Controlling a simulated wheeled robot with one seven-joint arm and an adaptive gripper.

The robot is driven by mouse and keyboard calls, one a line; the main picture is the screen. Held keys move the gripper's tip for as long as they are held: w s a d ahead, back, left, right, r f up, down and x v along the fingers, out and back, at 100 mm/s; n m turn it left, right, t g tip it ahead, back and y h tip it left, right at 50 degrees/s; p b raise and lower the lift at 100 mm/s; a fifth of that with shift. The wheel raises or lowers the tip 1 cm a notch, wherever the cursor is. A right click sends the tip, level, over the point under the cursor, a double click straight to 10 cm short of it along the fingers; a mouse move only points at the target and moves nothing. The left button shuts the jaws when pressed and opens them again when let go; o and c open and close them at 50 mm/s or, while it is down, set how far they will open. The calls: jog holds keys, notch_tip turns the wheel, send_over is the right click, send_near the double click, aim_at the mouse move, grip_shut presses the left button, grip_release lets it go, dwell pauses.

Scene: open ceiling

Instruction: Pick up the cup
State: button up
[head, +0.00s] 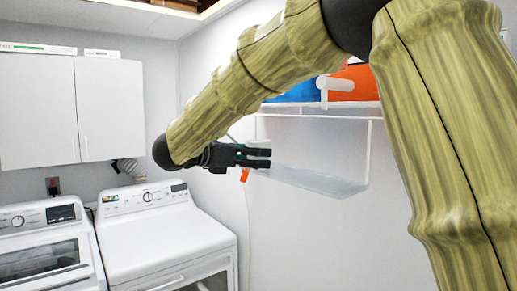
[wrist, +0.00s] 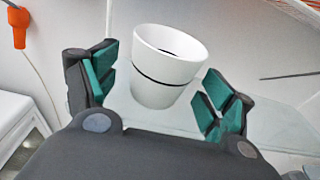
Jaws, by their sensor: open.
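The cup (wrist: 168,62) is white with a thin dark band around it, and its open rim faces up toward the wrist camera. It stands tilted in the wrist view on a pale translucent shelf (wrist: 275,128). My gripper (wrist: 160,85) is open, with one green-padded finger on each side of the cup in that view. Gaps show between the pads and the cup. In the head view my gripper (head: 268,158) is at the left end of the shelf (head: 315,181). The cup is mostly hidden behind the gripper there.
An orange object (wrist: 19,27) with a cord hangs left of the cup; it also shows in the head view (head: 245,175). A white washer (head: 165,235) stands below left. Blue and orange containers (head: 355,83) sit on an upper rack. The shelf's right part is clear.

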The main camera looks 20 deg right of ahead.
jog(key=shift+d, duration=0.4)
jog(key=c, duration=1.3)
jog(key=shift+o, duration=0.2)
jog(key=shift+r+b, duration=0.2)
jog(key=shift+b, duration=0.1)
